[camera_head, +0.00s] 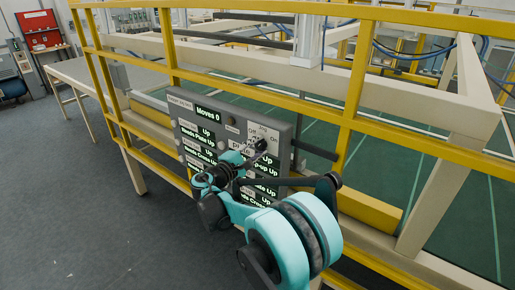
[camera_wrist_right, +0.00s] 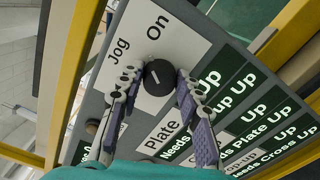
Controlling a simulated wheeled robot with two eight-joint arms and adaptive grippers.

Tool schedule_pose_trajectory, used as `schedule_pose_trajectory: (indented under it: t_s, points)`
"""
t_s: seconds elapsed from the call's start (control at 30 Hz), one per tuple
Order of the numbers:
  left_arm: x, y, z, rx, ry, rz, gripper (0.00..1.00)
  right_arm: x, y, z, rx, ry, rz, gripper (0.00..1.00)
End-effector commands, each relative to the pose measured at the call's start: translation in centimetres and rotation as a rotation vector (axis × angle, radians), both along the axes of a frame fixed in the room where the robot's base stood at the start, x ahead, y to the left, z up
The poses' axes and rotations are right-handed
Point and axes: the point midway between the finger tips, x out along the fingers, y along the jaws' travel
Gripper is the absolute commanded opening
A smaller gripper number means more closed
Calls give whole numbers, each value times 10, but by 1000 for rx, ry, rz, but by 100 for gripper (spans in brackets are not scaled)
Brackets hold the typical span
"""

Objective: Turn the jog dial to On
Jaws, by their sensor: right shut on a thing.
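The jog dial (camera_wrist_right: 160,78) is a round black knob with a short pale mark, on a white plate lettered "Jog" and "On" in the right wrist view. The exact setting of its mark is hard to tell. The fingers of my right gripper (camera_wrist_right: 156,84) lie on either side of the knob, shut on it. In the head view the dial (camera_head: 262,145) shows small and dark near the panel's upper right, between "Off" and "On". My right gripper (camera_head: 257,157) reaches up to it there. My left gripper is in neither view.
The grey control panel (camera_head: 184,104) carries several lit labels, including "Moves 0", and small buttons. Yellow guard rails (camera_head: 345,130) run around and behind it. A pale beam table (camera_head: 80,72) stands behind at left. Grey floor (camera_head: 70,190) is clear at left.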

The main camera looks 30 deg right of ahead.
Motion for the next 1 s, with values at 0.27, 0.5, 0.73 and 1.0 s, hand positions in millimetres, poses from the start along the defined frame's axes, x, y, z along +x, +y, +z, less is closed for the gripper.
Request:
schedule_pose_trajectory:
  t_s: [0.27, 0.5, 0.73, 1.0]
  points:
    - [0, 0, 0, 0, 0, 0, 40, 0, 0, 0, 1, 0, 0, 55]
    - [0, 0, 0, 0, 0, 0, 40, 0, 0, 0, 0, 0, 0, 55]
    - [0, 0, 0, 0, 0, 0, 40, -5, 17, 0, 0, 1, 4, 55]
    - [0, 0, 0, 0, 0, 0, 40, -28, 71, 0, 0, 0, 4, 55]
